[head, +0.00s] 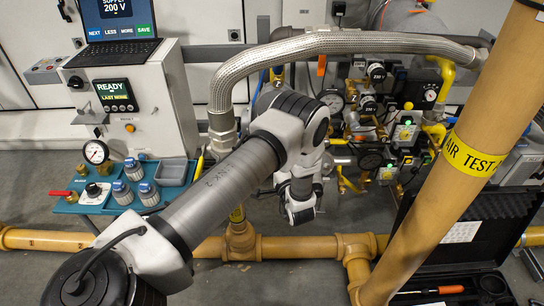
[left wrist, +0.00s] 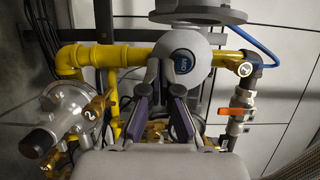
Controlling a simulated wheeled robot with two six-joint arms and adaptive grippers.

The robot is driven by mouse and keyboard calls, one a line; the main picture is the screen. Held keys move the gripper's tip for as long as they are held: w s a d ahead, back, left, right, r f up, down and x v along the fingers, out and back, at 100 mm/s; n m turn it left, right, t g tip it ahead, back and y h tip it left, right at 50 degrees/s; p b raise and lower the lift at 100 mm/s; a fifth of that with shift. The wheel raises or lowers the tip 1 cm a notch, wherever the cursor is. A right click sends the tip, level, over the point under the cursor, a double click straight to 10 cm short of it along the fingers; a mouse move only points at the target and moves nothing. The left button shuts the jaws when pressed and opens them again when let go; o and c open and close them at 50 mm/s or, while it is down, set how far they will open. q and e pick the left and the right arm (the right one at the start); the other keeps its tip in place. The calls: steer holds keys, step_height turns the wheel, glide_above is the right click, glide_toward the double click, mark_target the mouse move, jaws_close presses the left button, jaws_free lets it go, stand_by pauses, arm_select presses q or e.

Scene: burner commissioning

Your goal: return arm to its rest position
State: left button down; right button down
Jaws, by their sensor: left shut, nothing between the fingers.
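My left arm (head: 225,190) reaches from the lower left of the head view up to the middle, in front of the pipework. Its wrist (head: 300,200) hangs bent downward there, and I cannot make out its fingers in this view. In the left wrist view, my left gripper (left wrist: 160,72) is shut and empty. My right gripper is in neither view.
A braided hose (head: 330,42) arches over my arm. A thick yellow-brown pipe (head: 440,185) slants up the right side. A console (head: 150,100) and a teal tray (head: 172,172) stand left. An open black case (head: 490,225) lies right. Yellow pipe (left wrist: 110,55) and a valve with an orange handle (left wrist: 236,113) flank the gripper.

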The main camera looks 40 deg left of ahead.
arm_select(q)
steer(key=s+a+p+v, duration=0.1)
steer(key=v, duration=0.8)
steer(key=shift+s, duration=0.3)
